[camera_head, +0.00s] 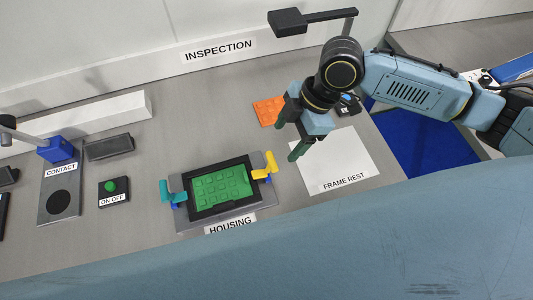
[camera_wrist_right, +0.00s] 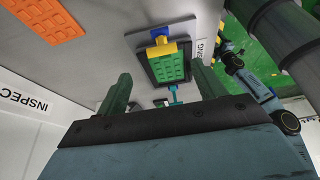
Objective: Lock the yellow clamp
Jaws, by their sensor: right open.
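The yellow clamp (camera_head: 265,168) sits at the right edge of the housing fixture, its handle standing up; it also shows in the right wrist view (camera_wrist_right: 156,48). A teal clamp (camera_head: 172,193) is on the opposite edge. Between them a black frame (camera_head: 196,207) surrounds a green keypad-like panel (camera_head: 222,184). My right gripper (camera_head: 290,135) is open and empty, above and to the right of the yellow clamp, apart from it. In the wrist view the clamp appears between and beyond its green fingers (camera_wrist_right: 159,72). My left gripper is not clearly seen.
A white frame-rest sheet (camera_head: 340,165) lies right of the housing, an orange block (camera_head: 268,110) behind it. An on/off button box (camera_head: 113,191) and a contact stand (camera_head: 60,190) are left. My blue body part covers the front. A blue area (camera_head: 425,140) is at right.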

